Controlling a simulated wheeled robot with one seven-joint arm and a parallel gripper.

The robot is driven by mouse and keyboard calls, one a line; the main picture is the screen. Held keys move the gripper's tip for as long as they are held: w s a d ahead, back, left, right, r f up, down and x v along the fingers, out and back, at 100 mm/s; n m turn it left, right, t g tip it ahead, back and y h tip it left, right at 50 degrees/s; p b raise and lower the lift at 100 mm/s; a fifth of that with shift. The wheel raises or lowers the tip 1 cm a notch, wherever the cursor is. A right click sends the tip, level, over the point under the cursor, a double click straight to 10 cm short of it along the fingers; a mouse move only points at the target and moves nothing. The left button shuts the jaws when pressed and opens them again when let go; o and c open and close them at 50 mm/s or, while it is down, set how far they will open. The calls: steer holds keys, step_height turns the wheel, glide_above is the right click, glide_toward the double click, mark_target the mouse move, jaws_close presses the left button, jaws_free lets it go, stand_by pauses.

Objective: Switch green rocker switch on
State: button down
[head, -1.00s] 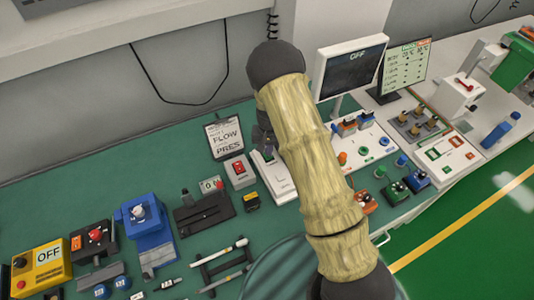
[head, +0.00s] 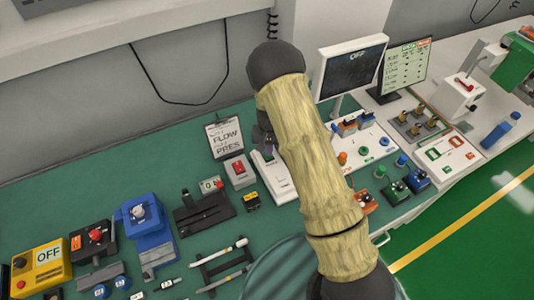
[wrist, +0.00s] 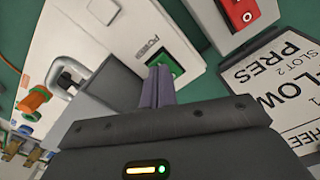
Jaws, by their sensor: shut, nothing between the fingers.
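The green rocker switch (wrist: 165,60) sits in the end of a white box (wrist: 125,30) beside the word POWER in the wrist view. In the head view the white box (head: 284,190) stands on the green bench top, and the switch is mostly hidden by my arm and gripper. My gripper (wrist: 158,82) is shut and empty. Its fingertips are at the near edge of the green switch and cover part of it; whether they touch it I cannot tell. The gripper shows dark in the head view, just above the box's far end.
A grey box with a red switch (head: 239,168) stands just left of the white box. A sign reading FLOW and PRESS (head: 224,138) stands behind it. A monitor (head: 351,70) stands to the right. Several coloured controls crowd the bench on both sides.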

steer(key=shift+f+b, duration=0.65)
steer(key=shift+f, duration=0.3)
stand_by(0.6)
steer(key=shift+r, duration=0.15)
steer(key=shift+r+p, duration=2.15)
steer(key=shift+r, duration=1.25)
steer(key=s+d+r+t+b, duration=0.1)
steer(key=s+d+r, duration=0.3)
steer(key=r, duration=0.2)
steer(key=s+d+r+b, duration=0.2)
steer(key=s+d+r, duration=0.1)
steer(key=s+r, duration=0.25)
steer(key=s+d+r, duration=0.2)
steer(key=s, duration=0.4)
steer(key=s+d+r+n+t+b, duration=0.1)
steer(key=s+d+r, duration=0.1)
steer(key=s, duration=0.3)
steer(key=shift+s+d+r+t, duration=0.15)
steer(key=shift+s+r+t, duration=0.2)
steer(key=shift+r, duration=0.4)
